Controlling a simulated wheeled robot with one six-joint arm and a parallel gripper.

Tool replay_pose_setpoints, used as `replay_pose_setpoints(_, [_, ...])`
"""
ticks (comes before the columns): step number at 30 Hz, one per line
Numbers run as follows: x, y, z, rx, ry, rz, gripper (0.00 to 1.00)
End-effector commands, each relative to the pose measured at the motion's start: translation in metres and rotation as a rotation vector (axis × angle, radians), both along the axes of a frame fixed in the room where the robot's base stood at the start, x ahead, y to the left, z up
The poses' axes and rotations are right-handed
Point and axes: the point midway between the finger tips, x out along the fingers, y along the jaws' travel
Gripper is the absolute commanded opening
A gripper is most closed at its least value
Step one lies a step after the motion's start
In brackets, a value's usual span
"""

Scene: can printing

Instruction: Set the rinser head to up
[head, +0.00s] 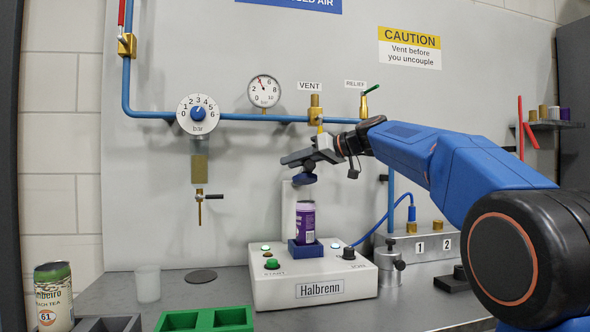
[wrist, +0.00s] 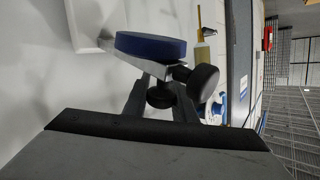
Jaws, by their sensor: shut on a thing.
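The rinser head is a blue disc (head: 305,179) on a short arm at the white column of the Halbrenn machine (head: 318,272). It stands above a purple can (head: 305,222), with a gap between disc and can top. My gripper (head: 298,160) is at the head, just above the disc. In the wrist view, the blue disc (wrist: 150,46) lies beyond the fingers. My gripper (wrist: 160,92) is shut on the head's dark knob (wrist: 160,95), between the two fingers. A second dark round end (wrist: 204,82) sticks out to the right. The exact finger contact is partly hidden.
The can stands in a blue holder (head: 305,249). The brass vent valve (head: 315,112) and blue pipe (head: 245,117) are close above my gripper. A clear cup (head: 147,283), a green tray (head: 205,319) and a drink can (head: 53,298) stand at left.

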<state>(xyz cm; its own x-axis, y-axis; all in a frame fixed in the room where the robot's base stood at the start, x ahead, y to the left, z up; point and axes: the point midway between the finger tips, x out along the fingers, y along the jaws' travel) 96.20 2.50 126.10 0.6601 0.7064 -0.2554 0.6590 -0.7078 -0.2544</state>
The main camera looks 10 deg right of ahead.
Motion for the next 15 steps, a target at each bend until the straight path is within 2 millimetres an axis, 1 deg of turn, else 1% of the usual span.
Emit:
replay_pose_setpoints(3, [0.008,0.000,0.008,-0.001,0.068,0.000,0.00])
replay_pose_setpoints(8, [0.015,0.000,0.015,-0.001,0.149,0.000,0.00])
replay_pose_setpoints(15, [0.023,0.000,0.022,0.001,0.145,0.000,0.00])
